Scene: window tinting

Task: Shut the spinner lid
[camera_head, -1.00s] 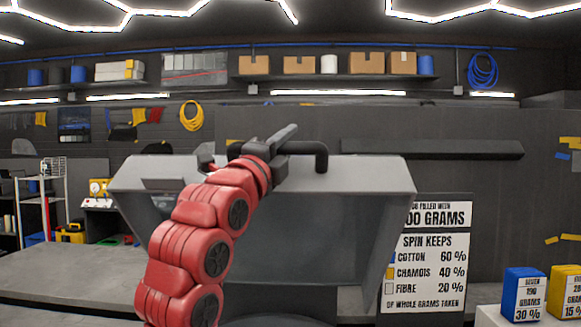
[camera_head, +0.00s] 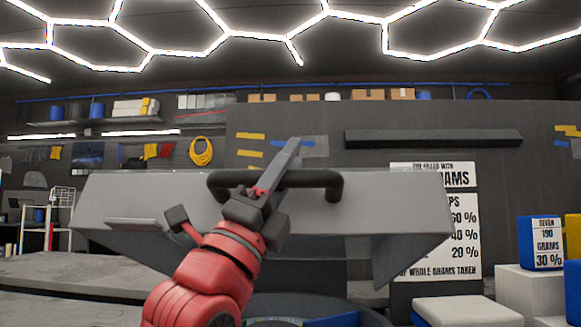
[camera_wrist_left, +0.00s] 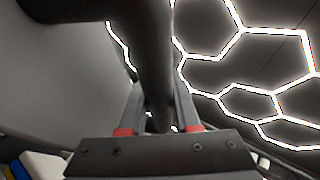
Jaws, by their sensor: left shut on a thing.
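The spinner lid (camera_head: 390,215) is a wide grey panel, tilted open, across the middle of the head view. Its black bar handle (camera_head: 333,186) is on its upper part. My left gripper (camera_head: 275,178), on the red arm, is shut on this handle. In the left wrist view the handle (camera_wrist_left: 152,55) runs between the two fingers (camera_wrist_left: 158,118), with the lid (camera_wrist_left: 55,70) to its left. Below the lid, part of the spinner's round opening (camera_head: 345,300) shows, with something blue inside. The arm hides part of the lid and opening. My right gripper is not in view.
A white sign (camera_head: 436,225) with black text stands behind, right of the lid. A grey bench (camera_head: 45,275) lies at the left. Shelves line the back wall.

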